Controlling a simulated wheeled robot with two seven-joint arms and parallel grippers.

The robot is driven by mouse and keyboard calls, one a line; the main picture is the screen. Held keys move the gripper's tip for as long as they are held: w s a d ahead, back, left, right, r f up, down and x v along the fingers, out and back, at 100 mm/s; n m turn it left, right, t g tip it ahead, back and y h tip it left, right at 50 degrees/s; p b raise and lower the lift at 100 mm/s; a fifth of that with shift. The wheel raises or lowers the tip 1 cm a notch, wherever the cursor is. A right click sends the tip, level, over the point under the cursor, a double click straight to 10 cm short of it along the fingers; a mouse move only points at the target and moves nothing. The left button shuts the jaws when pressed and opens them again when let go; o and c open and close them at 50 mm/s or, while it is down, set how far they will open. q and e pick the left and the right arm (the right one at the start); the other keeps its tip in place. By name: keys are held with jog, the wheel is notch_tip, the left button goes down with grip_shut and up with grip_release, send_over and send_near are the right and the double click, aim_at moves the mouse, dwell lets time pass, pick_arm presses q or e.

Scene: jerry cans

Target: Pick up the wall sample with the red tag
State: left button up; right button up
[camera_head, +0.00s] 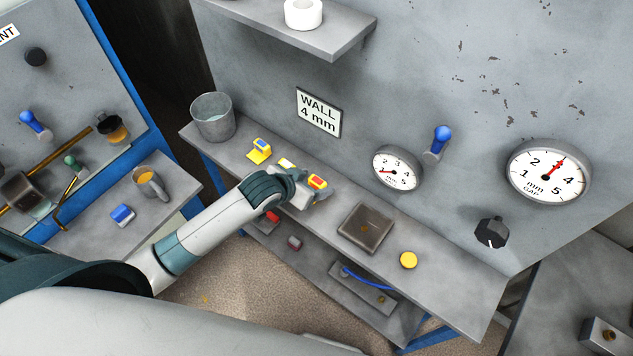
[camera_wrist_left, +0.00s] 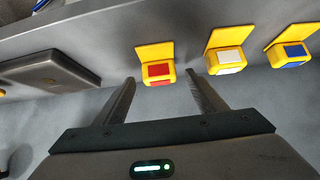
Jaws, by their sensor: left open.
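The wall sample with the red tag (camera_head: 317,182) is a small yellow L-shaped piece on the grey bench. My left gripper (camera_head: 307,192) is at it, partly covering it in the head view. In the wrist view the red-tagged sample (camera_wrist_left: 158,72) lies between the tips of the two open fingers, with gaps on both sides. A white-tagged sample (camera_wrist_left: 228,57) and a blue-tagged sample (camera_wrist_left: 293,50) stand to its right there. In the head view the blue-tagged sample (camera_head: 261,148) and the white-tagged one (camera_head: 286,163) are further left. My right gripper is not in view.
A grey bucket (camera_head: 212,117) stands at the bench's left end. A dark square plate (camera_head: 365,227) and a yellow button (camera_head: 408,260) are right of my gripper. A small dial (camera_head: 397,168) is on the wall behind. A lower shelf (camera_head: 320,272) runs under the bench.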

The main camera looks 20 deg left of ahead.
pick_arm(q)
jog(key=shift+x, duration=1)
jog(key=c, duration=1.1)
